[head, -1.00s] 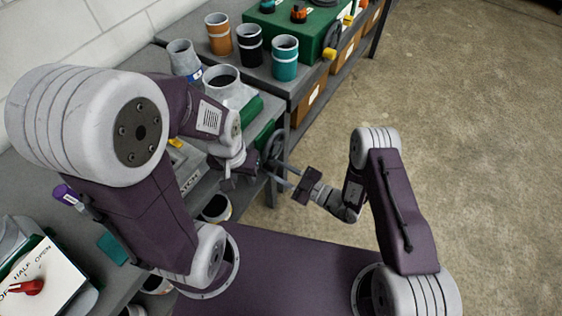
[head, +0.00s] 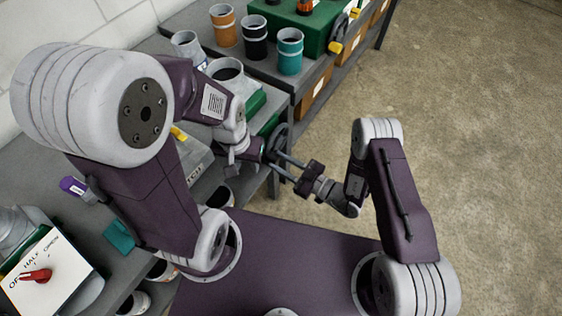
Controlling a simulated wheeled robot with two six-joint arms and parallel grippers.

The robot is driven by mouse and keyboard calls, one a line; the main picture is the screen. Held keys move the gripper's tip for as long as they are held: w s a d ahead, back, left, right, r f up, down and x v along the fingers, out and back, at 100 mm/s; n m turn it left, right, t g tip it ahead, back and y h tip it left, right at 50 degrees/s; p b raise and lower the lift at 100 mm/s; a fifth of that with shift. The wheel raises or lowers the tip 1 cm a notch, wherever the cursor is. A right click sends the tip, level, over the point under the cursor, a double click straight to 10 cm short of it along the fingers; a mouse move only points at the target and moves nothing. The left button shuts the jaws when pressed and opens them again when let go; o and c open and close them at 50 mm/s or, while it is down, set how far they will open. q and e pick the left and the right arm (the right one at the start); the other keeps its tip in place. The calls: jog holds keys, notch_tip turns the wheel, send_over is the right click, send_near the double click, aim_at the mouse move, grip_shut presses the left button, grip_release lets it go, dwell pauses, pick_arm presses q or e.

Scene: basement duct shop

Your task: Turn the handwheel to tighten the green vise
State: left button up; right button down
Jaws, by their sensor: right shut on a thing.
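The green vise (head: 256,103) sits at the near edge of the bench, partly hidden behind my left arm. Its dark handwheel (head: 279,137) faces outward from the bench edge. My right gripper (head: 279,160) reaches in from the right with its long fingers at the lower part of the handwheel, shut on it. My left gripper (head: 249,151) is beside the handwheel, close to the vise front. Its fingers are mostly hidden, so I cannot tell whether they are open.
Orange (head: 224,26), black (head: 254,37) and teal (head: 289,51) cups stand on the bench by a green case (head: 325,30). A grey duct piece (head: 226,71) is near the vise. A white panel with a red knob (head: 36,276) is at lower left. Floor at right is clear.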

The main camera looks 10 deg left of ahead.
jog(key=c, duration=1.1)
grip_release()
jog(key=shift+o, duration=0.2)
jog(key=v, duration=0.9)
jog(key=shift+b, duration=0.35)
